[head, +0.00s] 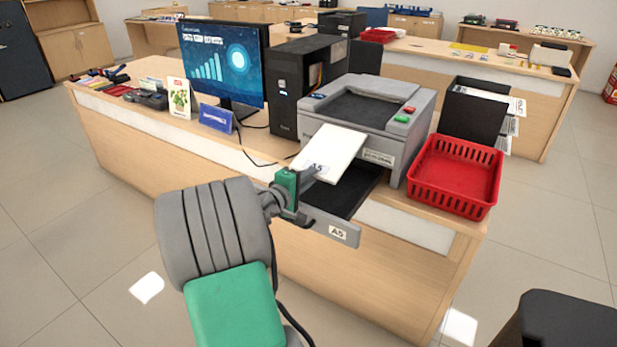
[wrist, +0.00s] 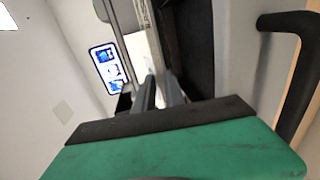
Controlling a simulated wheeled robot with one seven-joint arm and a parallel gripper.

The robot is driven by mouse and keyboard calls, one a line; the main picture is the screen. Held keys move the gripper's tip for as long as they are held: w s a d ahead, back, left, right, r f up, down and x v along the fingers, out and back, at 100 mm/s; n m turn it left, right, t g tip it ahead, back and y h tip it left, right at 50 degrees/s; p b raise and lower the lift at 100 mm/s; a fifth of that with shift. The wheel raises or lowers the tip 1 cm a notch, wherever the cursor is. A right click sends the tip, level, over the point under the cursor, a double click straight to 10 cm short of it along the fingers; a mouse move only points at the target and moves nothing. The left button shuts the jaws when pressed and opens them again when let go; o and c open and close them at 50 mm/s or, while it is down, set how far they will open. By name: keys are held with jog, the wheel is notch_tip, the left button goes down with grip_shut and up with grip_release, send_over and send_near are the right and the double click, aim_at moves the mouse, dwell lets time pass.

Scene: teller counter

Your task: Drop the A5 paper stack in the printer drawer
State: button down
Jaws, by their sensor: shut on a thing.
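The white A5 paper stack (head: 332,152), marked "A5" on its near end, is held by my gripper (head: 309,174) at that end. The stack is tilted, its far part higher, in front of the printer and above the pulled-out drawer. The grey printer (head: 372,112) stands on the counter. Its dark-floored drawer (head: 345,229) is open toward me and bears an "A5" label on the front. The stack hides part of the drawer's left side. In the wrist view my gripper's fingers (wrist: 160,92) are close together; the stack is hard to make out there.
A red basket (head: 456,177) stands right of the printer, with a black file holder (head: 472,112) behind it. A black computer tower (head: 296,88) and a monitor (head: 222,65) stand to the left. The counter (head: 180,158) drops off at its front edge below the drawer.

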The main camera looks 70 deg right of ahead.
jog(key=c, duration=1.3)
grip_release()
jog(key=v, duration=0.8)
jog(key=shift+d, duration=0.1)
